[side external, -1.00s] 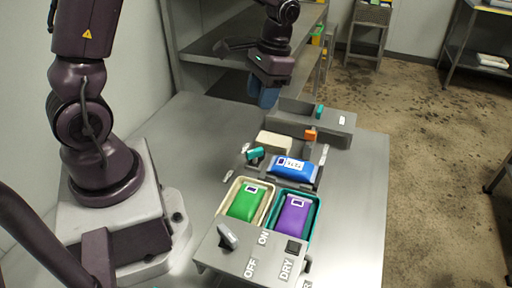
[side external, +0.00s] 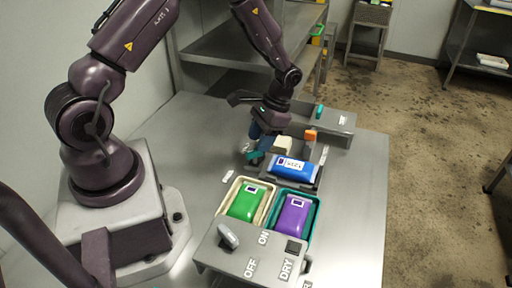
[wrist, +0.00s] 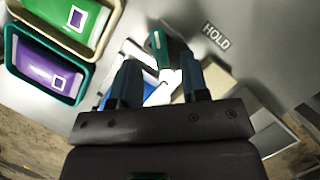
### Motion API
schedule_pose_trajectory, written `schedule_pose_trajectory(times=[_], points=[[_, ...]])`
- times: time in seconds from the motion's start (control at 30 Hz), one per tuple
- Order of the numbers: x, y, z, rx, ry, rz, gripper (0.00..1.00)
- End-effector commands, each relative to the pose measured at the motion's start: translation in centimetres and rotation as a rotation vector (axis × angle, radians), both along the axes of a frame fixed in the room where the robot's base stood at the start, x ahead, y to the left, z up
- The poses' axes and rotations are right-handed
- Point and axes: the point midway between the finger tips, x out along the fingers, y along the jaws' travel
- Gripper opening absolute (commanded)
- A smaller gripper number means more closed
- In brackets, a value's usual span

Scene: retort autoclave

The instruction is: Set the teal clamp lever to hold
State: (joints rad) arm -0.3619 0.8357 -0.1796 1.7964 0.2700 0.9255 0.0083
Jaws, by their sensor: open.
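The teal clamp lever (side external: 254,155) is at the back left of the blue pouch (side external: 290,169), partly hidden by my gripper in the side view. In the wrist view the teal lever (wrist: 157,47) shows just beyond and between my fingertips, with a white part beside it. My gripper (side external: 258,133) points down close above the lever, blue fingers apart. In the wrist view my gripper (wrist: 161,78) has nothing clearly held between its fingers; I cannot tell whether a finger touches the lever. A HOLD label (wrist: 216,36) lies on the table to the right of the lever.
A cream block (side external: 283,144) and an orange-topped lever (side external: 310,135) stand behind the blue pouch. Trays with a green pouch (side external: 246,203) and a purple pouch (side external: 292,215) sit in front. A control panel (side external: 250,258) is nearest the camera. A grey bin (side external: 335,122) stands behind.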

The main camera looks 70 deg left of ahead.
Motion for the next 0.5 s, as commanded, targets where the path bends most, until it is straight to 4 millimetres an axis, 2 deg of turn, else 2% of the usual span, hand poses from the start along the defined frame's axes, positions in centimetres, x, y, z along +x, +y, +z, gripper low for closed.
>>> schedule_pose_trajectory(times=[0.03,0.2,0.5], points=[[-0.4,0.0,-0.8,-0.002,0.004,0.001,0.41],[-1.1,0.0,-2.5,0.000,0.003,0.001,0.41],[-1.3,0.0,-3.0,0.000,-0.001,0.001,0.41]])
